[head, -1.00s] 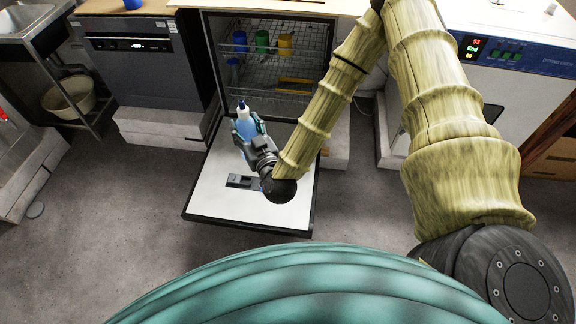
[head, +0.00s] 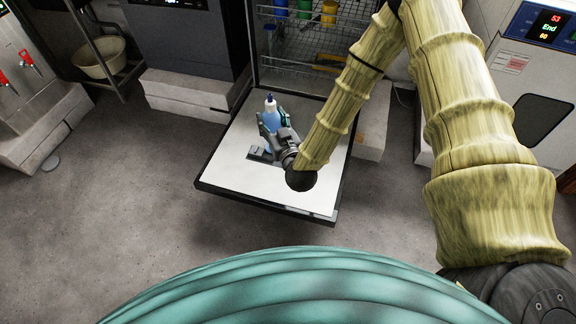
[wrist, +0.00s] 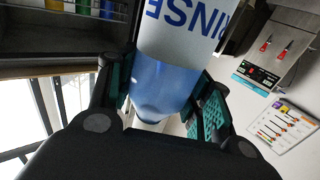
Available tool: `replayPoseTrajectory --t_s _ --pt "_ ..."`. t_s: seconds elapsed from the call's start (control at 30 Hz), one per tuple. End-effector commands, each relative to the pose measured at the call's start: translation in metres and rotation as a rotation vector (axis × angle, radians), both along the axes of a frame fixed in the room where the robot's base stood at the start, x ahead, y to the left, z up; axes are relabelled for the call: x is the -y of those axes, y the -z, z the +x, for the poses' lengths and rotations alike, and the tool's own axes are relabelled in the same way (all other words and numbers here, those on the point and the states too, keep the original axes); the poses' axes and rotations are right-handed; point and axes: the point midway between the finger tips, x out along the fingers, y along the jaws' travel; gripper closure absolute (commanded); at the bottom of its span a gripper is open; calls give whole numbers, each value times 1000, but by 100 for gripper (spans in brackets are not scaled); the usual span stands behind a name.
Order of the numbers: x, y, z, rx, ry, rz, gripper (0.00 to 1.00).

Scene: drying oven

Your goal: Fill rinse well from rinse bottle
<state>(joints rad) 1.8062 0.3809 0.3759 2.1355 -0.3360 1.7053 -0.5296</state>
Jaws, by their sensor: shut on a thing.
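A rinse bottle (head: 270,112), with clear blue liquid, a white upper part and a dark blue cap, is held over the open white door (head: 225,172). It looks roughly upright in the head view. My gripper (head: 273,130) is shut around its body. In the wrist view the bottle (wrist: 165,85) sits between the two teal finger pads, with "RINSE" on its label. A dark dispenser panel (head: 258,154) is set in the door, just below the bottle in the head view. My gripper partly covers it, and its well opening is not clear.
Behind the door is a cavity with wire racks (head: 315,40) holding coloured cups. A white machine with a display (head: 548,30) stands at right. A sink unit (head: 30,105) and a basin (head: 98,58) are at left. The floor around the door is clear.

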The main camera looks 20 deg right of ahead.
Motion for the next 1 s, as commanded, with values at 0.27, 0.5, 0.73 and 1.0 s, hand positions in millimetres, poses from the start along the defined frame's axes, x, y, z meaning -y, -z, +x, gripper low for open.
replayPoseTrajectory --t_s 0.27,0.5,0.73,1.0 --pt "-8 68 18 3 -28 -1 85" --pt "-13 115 34 4 -48 -2 85" --pt "-19 157 49 6 -67 -2 85" --pt "-22 183 61 9 -80 -1 85"
